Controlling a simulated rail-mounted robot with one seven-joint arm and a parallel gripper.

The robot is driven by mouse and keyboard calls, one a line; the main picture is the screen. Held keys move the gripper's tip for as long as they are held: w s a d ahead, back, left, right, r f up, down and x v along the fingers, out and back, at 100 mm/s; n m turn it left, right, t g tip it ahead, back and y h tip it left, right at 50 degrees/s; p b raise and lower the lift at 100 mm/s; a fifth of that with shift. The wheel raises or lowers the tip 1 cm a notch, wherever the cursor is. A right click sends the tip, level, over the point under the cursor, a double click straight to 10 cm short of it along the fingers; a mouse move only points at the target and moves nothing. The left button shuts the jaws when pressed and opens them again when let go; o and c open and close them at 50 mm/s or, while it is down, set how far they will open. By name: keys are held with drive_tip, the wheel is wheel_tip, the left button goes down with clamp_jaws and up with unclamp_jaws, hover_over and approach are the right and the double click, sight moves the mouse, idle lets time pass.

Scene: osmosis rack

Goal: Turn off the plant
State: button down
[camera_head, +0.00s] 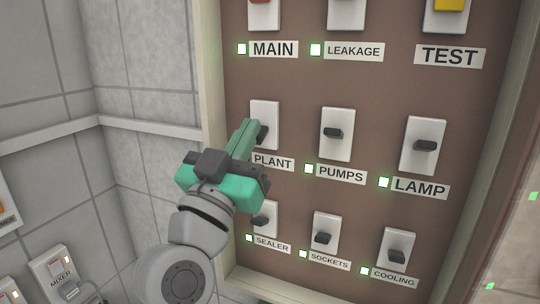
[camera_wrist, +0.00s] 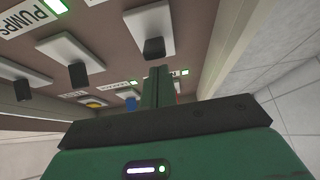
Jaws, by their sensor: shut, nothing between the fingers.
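The PLANT switch has a white plate (camera_head: 266,108) and a dark toggle (camera_head: 263,133) on the brown panel. Its label, PLANT (camera_head: 273,162), shows just below it. My gripper (camera_head: 250,127) is shut and empty, its green fingers pointing up at the left side of this plate, partly covering the toggle. I cannot tell whether they touch it. The spot left of the label, where other switches have a lamp, is hidden by my gripper. In the wrist view the shut fingers (camera_wrist: 158,82) stand just below a dark toggle (camera_wrist: 154,48) on a white plate, apparently the PLANT switch.
PUMPS (camera_head: 336,132), LAMP (camera_head: 424,145), SEALER (camera_head: 261,221), SOCKETS (camera_head: 322,238) and COOLING (camera_head: 397,256) switches surround it, their lamps lit green. MAIN (camera_head: 273,49) and LEAKAGE (camera_head: 354,51) labels are above. The panel's pale frame (camera_head: 209,90) stands close on the left.

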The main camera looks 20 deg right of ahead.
wheel_tip(320, 180, up, 4)
drive_tip(key=s+a+p, duration=0.1)
drive_tip(key=p, duration=0.1)
drive_tip(key=s+a+f+b, duration=0.1)
drive_tip(key=s+a+f, duration=0.3)
drive_tip(key=s+f, duration=0.2)
drive_tip(key=shift+a+f+b, duration=0.3)
drive_tip(key=shift+f, duration=0.5)
drive_tip(key=shift+w, duration=0.1)
drive_tip(key=s+a+r+n+t+y, duration=0.2)
drive_tip(key=s+n+t+y, duration=0.15)
drive_tip(key=s+y, duration=0.4)
drive_tip(key=s+a+r+n+t+y, duration=0.1)
drive_tip(key=s+a+n+t+y, duration=0.15)
drive_tip(key=s+n+y, duration=0.4)
wheel_tip(320, 180, up, 31)
drive_tip(key=m+y+p, duration=0.1)
drive_tip(key=y+p, duration=0.1)
drive_tip(key=p, duration=2.8)
drive_tip(key=shift+w+a+r+m+t+p, duration=0.15)
drive_tip(key=shift+m+t+p, duration=0.25)
